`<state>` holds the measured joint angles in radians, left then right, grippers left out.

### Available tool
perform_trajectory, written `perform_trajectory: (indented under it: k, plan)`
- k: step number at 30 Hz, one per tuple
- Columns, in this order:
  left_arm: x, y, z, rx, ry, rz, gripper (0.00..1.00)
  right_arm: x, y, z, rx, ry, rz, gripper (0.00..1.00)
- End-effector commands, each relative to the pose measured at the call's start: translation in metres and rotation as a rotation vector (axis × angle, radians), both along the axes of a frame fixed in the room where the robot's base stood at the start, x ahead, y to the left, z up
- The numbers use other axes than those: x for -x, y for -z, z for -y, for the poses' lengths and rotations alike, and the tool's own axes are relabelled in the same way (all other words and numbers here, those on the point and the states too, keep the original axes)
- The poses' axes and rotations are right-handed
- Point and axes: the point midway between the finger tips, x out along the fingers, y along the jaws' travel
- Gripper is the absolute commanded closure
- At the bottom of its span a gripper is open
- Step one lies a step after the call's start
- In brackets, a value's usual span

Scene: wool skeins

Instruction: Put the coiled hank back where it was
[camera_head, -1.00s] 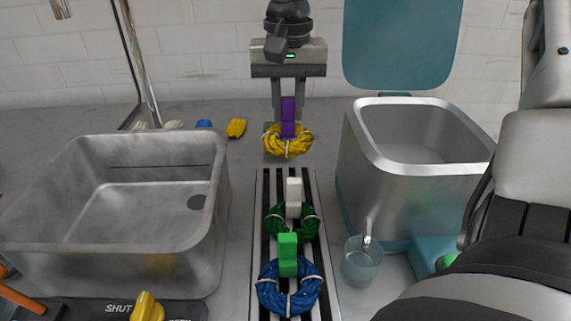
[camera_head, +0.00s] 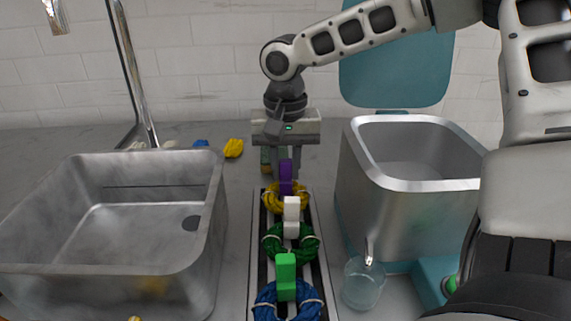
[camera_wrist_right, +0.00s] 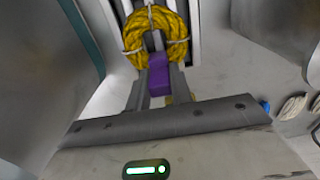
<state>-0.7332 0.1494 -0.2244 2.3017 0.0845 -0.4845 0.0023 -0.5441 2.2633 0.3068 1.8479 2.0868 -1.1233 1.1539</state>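The yellow coiled hank (camera_head: 272,202) has a purple block (camera_head: 286,173) standing up from it. It is at the far end of a slatted rack (camera_head: 257,235); I cannot tell whether it rests on the slats. My right gripper (camera_head: 286,166) points down over it with its fingers on both sides of the purple block. In the right wrist view, the fingers (camera_wrist_right: 159,85) close on the purple block (camera_wrist_right: 158,72), with the yellow coil (camera_wrist_right: 135,33) beyond them. My left gripper is not in view.
A green coil (camera_head: 272,245) with a white block and a blue coil (camera_head: 266,304) with a green block sit nearer on the rack. A metal sink (camera_head: 212,235) is left, a steel bin (camera_head: 350,185) and a glass jar (camera_head: 363,288) right. Small yellow (camera_head: 233,148) and blue skeins lie behind.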

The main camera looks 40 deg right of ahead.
Motion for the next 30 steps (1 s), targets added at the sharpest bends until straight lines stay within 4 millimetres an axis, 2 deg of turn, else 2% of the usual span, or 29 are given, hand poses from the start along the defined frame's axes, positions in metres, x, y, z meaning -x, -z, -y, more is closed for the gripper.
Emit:
perform_trajectory:
  k: [1,2,10,14,17,24,30]
  plan:
    - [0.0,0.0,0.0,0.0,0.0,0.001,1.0,0.0,0.0,0.0,0.0,0.0,0.0,0.65]
    - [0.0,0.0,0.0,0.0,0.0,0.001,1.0,0.0,0.0,0.0,0.0,0.0,0.0,0.57]
    - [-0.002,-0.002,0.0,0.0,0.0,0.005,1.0,0.0,-0.001,0.0,0.0,0.0,0.0,0.57]
    - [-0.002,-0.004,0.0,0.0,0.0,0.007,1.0,0.0,-0.01,0.0,0.001,0.0,0.002,0.57]
    - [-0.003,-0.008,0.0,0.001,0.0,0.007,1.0,-0.001,-0.026,0.0,0.0,0.001,0.004,0.57]
    - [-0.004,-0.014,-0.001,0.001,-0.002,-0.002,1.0,-0.001,-0.079,0.0,0.0,0.001,0.004,0.57]
    - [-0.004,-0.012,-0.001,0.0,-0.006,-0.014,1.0,-0.001,-0.111,0.0,0.0,0.001,0.001,0.57]
